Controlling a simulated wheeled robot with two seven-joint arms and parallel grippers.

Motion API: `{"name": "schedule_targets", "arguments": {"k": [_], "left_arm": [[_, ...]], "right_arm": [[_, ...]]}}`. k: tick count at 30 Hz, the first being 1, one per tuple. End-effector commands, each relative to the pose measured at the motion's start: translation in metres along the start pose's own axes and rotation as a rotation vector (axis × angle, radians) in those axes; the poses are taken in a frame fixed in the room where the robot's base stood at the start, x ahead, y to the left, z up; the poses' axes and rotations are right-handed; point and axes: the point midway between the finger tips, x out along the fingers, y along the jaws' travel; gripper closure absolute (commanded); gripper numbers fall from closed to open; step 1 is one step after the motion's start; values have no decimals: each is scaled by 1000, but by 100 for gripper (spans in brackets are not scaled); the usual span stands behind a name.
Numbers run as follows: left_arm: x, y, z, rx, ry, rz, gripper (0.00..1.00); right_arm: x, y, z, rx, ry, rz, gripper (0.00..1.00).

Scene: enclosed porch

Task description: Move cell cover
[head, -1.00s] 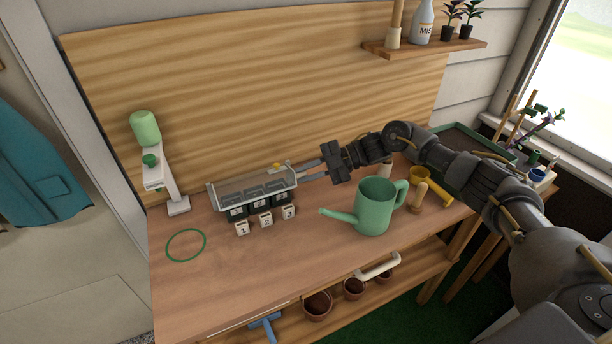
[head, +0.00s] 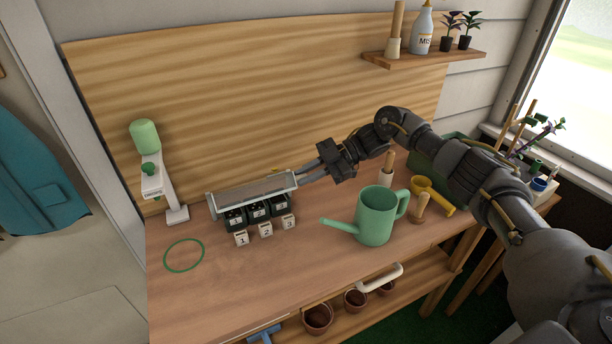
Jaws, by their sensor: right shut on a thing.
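A clear cell cover with a pale frame (head: 252,190) stands behind and above the dark cells (head: 258,211), tilted up, its right end at my right gripper. The cells are numbered and show uncovered from the front. My right gripper (head: 302,177) reaches in from the right and is shut on the cover at its right end. The fingertips are small, so the exact grip is hard to see. My left gripper is not in view.
White number blocks (head: 265,230) stand in front of the cells. A green watering can (head: 375,215) stands to the right, below my right arm. A green ring (head: 184,268) lies at the left, near a green-topped dispenser (head: 151,175). The bench front is clear.

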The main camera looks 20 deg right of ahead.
Motion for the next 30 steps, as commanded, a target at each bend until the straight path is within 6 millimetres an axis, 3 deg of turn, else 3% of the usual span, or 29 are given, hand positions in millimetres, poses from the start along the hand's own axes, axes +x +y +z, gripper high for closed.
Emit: {"name": "schedule_targets", "arguments": {"k": [4, 5, 9, 20, 30], "left_arm": [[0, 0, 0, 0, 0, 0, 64], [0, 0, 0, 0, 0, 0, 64], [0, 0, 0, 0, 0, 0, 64], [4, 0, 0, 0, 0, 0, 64], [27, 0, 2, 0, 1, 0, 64]], "right_arm": [[0, 0, 0, -1, 1, 1, 100], [0, 0, 0, -1, 1, 1, 80], [0, 0, 0, -2, 1, 1, 62], [-6, 0, 2, -2, -2, 2, 62], [-59, 0, 2, -3, -2, 3, 62]]}}
